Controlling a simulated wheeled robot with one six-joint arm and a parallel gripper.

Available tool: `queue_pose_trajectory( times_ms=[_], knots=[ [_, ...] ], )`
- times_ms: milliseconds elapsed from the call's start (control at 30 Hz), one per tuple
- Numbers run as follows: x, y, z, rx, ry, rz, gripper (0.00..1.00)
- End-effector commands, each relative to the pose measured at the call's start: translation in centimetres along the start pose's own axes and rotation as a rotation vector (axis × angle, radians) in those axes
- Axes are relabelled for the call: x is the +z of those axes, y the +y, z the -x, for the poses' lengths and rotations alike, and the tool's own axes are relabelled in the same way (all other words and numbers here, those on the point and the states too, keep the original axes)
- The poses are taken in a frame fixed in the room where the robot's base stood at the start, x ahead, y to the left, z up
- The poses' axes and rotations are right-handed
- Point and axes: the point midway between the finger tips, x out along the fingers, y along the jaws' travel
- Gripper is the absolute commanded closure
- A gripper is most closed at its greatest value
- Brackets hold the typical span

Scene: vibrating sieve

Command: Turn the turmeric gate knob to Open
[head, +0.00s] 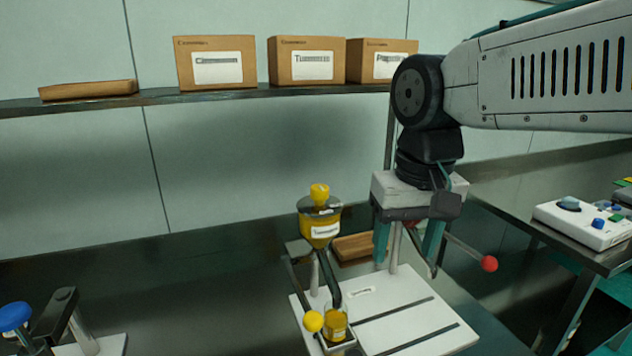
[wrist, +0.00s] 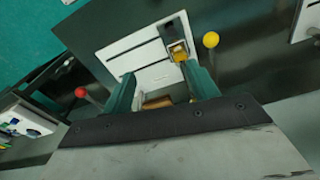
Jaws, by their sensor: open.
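The turmeric hopper (head: 321,230) is a yellow funnel with a white label and a dark collar, above a white base plate (head: 395,305). A yellow knob (head: 319,193) tops it, and a yellow ball (head: 313,321) sits low at its front. I cannot tell which is the gate knob or read its setting. A dark chute leads down to a small cup of yellow powder (head: 336,328). My gripper (head: 408,252) is open and empty, right of the hopper and apart from it. The wrist view shows its teal fingers (wrist: 161,88) and one yellow ball (wrist: 210,40) beyond them.
A red-tipped lever (head: 489,264) sticks out just right of my gripper. A wooden block (head: 355,247) lies behind the hopper. Labelled boxes (head: 305,62) stand on the shelf. A control panel (head: 590,222) is at right, and a blue knob (head: 14,317) at lower left.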

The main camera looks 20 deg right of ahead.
Motion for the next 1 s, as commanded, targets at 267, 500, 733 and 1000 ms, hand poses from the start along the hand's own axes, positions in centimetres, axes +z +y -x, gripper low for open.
queue_pose_trajectory(
  times_ms=[267, 500, 733, 1000],
  knots=[
    [-14.9, -3.9, 3.9, 0.017, -0.052, -0.326, 0.41],
    [-23.9, -6.7, 3.5, 0.035, -0.077, -0.538, 0.41],
    [-26.6, -7.6, 2.6, 0.042, -0.084, -0.609, 0.41],
    [-26.2, -7.5, -1.3, 0.042, -0.084, -0.611, 0.41]
  ],
)
